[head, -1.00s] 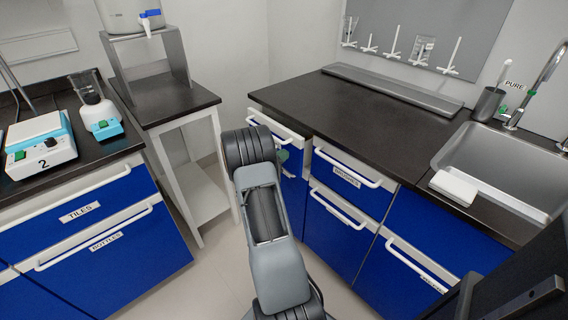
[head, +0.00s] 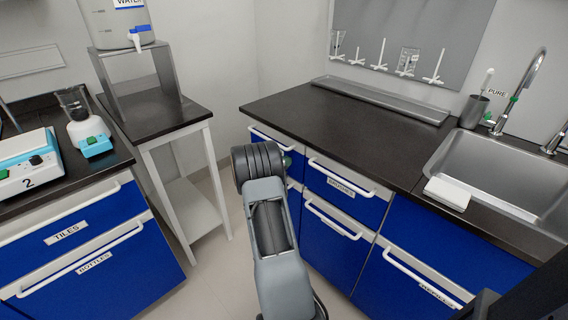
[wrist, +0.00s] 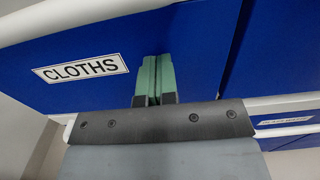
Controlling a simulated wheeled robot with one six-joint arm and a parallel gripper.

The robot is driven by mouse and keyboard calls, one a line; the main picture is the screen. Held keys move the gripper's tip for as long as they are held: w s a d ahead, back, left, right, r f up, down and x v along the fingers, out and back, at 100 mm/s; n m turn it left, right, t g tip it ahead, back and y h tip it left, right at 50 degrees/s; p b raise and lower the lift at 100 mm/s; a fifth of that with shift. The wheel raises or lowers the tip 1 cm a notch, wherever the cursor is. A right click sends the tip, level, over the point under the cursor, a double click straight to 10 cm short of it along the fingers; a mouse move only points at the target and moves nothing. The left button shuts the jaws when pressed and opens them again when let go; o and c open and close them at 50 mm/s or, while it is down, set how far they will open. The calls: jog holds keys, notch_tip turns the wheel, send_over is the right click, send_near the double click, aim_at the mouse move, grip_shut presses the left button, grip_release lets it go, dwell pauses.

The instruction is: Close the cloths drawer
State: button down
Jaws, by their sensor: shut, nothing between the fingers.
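The cloths drawer (wrist: 100,40) has a blue front with a white label reading CLOTHS (wrist: 80,69) in the wrist view. In the head view its front (head: 264,131) is at the far left end of the right-hand counter, partly hidden by my arm. It sits close under the counter edge; I cannot tell if it is fully flush. My gripper (wrist: 154,78) is shut and empty, its green fingertips against or very near the blue front, right of the label. A bit of the green fingers shows beside my arm in the head view (head: 288,161).
The black countertop (head: 330,135) runs above the drawer, with a sink (head: 500,170) at right. Other drawers (head: 345,190) to the right look shut. A white side table (head: 185,130) stands left of the drawer. Floor is clear between the counters.

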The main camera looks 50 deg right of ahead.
jog(key=shift+d+r, duration=0.1)
jog(key=shift+r, duration=0.1)
jog(key=w+a+p, duration=0.1)
jog(key=a, duration=1.3)
jog(key=shift+f+p, duration=0.2)
jog(key=shift+p, duration=0.1)
jog(key=shift+w+a, duration=0.1)
jog(key=s+a+f+m+g+y, duration=0.2)
jog(key=s+f+m+g+y, duration=0.15)
jog(key=s, duration=0.25)
jog(key=s+a+r+m+y+p, duration=0.55)
jog(key=a+r+m+y, duration=0.2)
jog(key=a, duration=0.25)
jog(key=s+a+r+m+t+y+p, duration=0.1)
jog(key=a+r+m+t+y+p, duration=0.1)
jog(key=a+r+p, duration=0.3)
jog(key=s+a+r+m+t+y+p, duration=0.1)
jog(key=a+r+p, duration=0.4)
jog(key=r, duration=0.8)
jog(key=s+a+r+m+t+y+p, duration=0.2)
jog(key=a+r+m+t+y+p, duration=0.1)
jog(key=a+r, duration=0.5)
jog(key=r+t+y+p, duration=0.1)
jog(key=t+p, duration=0.1)
jog(key=shift+a+r+p, duration=0.15)
jog(key=shift+r+p, duration=0.15)
jog(key=shift+r, duration=0.1)
